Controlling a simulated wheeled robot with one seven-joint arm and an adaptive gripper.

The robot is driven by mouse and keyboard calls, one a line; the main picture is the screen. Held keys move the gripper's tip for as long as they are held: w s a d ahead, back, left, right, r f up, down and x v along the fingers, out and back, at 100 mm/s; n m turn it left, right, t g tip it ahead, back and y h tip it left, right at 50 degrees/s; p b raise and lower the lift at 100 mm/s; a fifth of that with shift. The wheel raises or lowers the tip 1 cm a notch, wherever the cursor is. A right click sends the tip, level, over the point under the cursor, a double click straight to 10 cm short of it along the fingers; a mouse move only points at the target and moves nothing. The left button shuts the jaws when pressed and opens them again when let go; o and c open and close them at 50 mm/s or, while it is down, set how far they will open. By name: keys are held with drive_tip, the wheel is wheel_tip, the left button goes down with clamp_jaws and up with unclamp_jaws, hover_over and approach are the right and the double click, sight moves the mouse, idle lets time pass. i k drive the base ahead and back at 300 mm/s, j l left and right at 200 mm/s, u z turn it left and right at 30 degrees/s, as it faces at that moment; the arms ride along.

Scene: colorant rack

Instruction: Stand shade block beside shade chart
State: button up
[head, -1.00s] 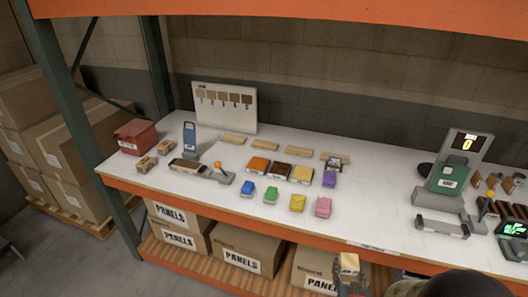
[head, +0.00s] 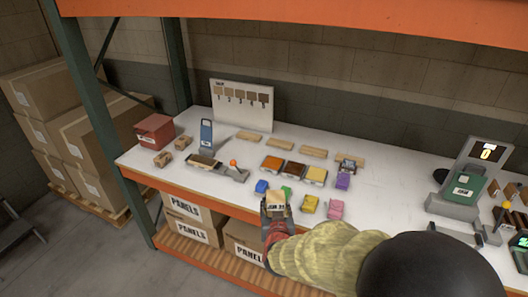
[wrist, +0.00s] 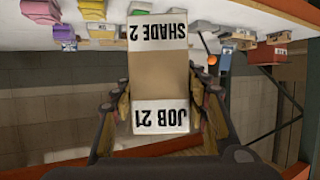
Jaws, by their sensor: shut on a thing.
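The shade block (wrist: 158,75) is a tan block with white labels reading "SHADE 2" and "JOB 21", upside down in the wrist view. My gripper (head: 276,209) is shut on it, with a finger on each side. In the head view the block (head: 277,201) is held at the front edge of the shelf, in front of the coloured blocks. The shade chart (head: 242,104) is a white upright board with a row of brown swatches, standing at the back left of the shelf. The block is well apart from the chart.
A lever fixture (head: 217,168) and small coloured blocks (head: 310,204) lie between my gripper and the chart.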

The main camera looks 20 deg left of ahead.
sight(264, 152)
drive_tip(key=i+j, duration=0.25)
drive_tip(key=i, duration=0.2)
drive_tip(key=i+j, duration=0.2)
drive_tip(key=i, duration=0.3)
drive_tip(key=i+j, duration=0.25)
drive_tip(key=i, duration=0.2)
